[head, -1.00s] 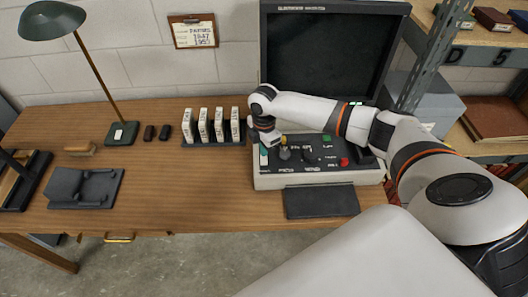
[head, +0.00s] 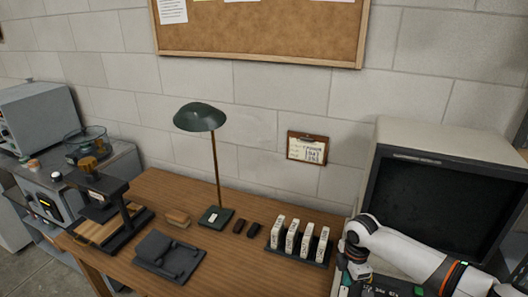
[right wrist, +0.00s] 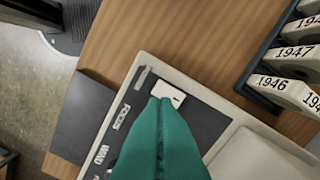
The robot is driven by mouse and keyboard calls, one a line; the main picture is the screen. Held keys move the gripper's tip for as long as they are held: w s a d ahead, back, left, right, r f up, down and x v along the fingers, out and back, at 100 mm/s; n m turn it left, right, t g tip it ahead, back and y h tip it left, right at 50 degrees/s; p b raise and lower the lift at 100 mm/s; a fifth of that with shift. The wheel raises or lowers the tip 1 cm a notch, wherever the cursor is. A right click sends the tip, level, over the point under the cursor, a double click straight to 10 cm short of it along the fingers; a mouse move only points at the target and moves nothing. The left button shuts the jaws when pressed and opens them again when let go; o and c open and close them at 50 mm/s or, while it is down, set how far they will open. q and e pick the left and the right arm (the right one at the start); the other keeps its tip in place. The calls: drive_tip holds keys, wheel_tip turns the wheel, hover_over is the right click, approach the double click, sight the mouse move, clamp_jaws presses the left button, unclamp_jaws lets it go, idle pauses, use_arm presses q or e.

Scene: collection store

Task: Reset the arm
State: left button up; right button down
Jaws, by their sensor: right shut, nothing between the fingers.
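My right arm comes in at the lower right of the head view. Its gripper (head: 346,279) points down over the left end of the microfilm reader's control panel (head: 392,287). In the right wrist view the teal fingers of this gripper (right wrist: 163,101) are shut together with nothing between them. Their tips are at a small white control (right wrist: 172,93) on the dark panel (right wrist: 205,122); I cannot tell whether they touch it. My left gripper is not in view.
The reader's dark screen (head: 428,205) stands behind the arm. Left of the gripper, a rack (head: 300,261) holds several labelled boxes (head: 306,241). A green lamp (head: 201,118), a dark grey device (head: 168,254) and a black stand (head: 106,199) are farther left on the wooden desk (head: 222,262).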

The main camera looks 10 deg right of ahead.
drive_tip(key=s+a+f+m+t+y, duration=0.25)
drive_tip(key=s+a+m, duration=0.25)
drive_tip(key=s+a, duration=1.2)
drive_tip(key=s+d+r+m+t+h, duration=0.1)
drive_tip(key=s+d+r+m, duration=0.15)
drive_tip(key=s+m, duration=0.25)
drive_tip(key=s+d+r+m+h, duration=0.1)
drive_tip(key=s+d+r+m, duration=0.15)
drive_tip(key=s+m, duration=0.3)
wheel_tip(320, 180, down, 28)
drive_tip(key=g+b, duration=0.1)
drive_tip(key=b, duration=0.3)
drive_tip(key=s+d+f+b, duration=0.1)
drive_tip(key=s+f, duration=0.7)
drive_tip(key=f, duration=0.2)
drive_tip(key=s+d+f+g+b, duration=0.1)
drive_tip(key=s+d+f, duration=0.1)
drive_tip(key=s+f, duration=0.6)
wheel_tip(320, 180, down, 3)
drive_tip(key=shift+s+d+r+b, duration=0.1)
drive_tip(key=shift+s+d+b, duration=0.1)
drive_tip(key=shift+s+b, duration=0.15)
drive_tip(key=shift+g+h, duration=0.25)
